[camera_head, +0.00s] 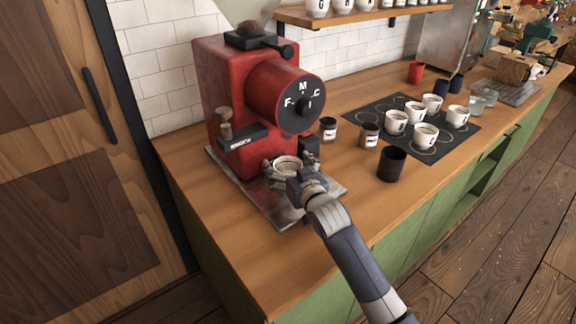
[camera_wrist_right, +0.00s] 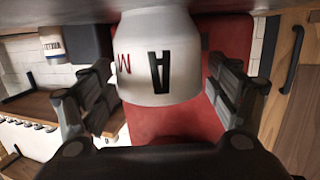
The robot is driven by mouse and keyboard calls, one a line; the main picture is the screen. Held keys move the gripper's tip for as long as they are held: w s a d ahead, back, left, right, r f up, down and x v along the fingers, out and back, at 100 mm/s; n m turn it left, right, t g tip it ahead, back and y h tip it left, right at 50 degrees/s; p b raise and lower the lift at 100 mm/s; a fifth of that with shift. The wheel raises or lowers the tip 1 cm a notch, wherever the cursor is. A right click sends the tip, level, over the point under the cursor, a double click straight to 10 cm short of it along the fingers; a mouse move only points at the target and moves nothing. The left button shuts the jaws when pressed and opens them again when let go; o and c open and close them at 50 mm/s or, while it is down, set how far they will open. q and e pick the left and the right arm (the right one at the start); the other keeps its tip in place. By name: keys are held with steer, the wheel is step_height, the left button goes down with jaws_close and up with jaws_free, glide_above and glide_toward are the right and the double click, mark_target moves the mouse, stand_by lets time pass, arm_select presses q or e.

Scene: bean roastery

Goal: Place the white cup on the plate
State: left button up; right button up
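A white cup (camera_head: 286,163) stands at the front of the red machine, above its metal base plate (camera_head: 262,203). In the right wrist view the white cup (camera_wrist_right: 158,62) shows dark letters and looks upside down. My right gripper (camera_head: 300,180) is at the cup in the head view. In the wrist view its two fingers (camera_wrist_right: 160,88) are apart, one on each side of the cup, with narrow gaps beside it. A flat black plate with ring marks (camera_head: 378,114) lies on the counter and carries several white cups (camera_head: 425,135). My left gripper is out of view.
The red machine (camera_head: 225,90) stands close behind my right gripper. Two small jars (camera_head: 328,128) and a black cup (camera_head: 391,163) stand between it and the black plate. A red cup (camera_head: 415,71) is farther back. The counter's front strip (camera_head: 360,205) is clear.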

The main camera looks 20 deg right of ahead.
steer(key=shift+r, duration=0.15)
steer(key=shift+s, duration=0.35)
steer(key=s, duration=0.3)
steer(key=s+r, duration=0.1)
steer(key=s, duration=0.3)
steer(key=s+d, duration=0.1)
steer(key=s, duration=0.3)
steer(key=shift+r+b, duration=0.35)
steer(key=shift+r, duration=0.05)
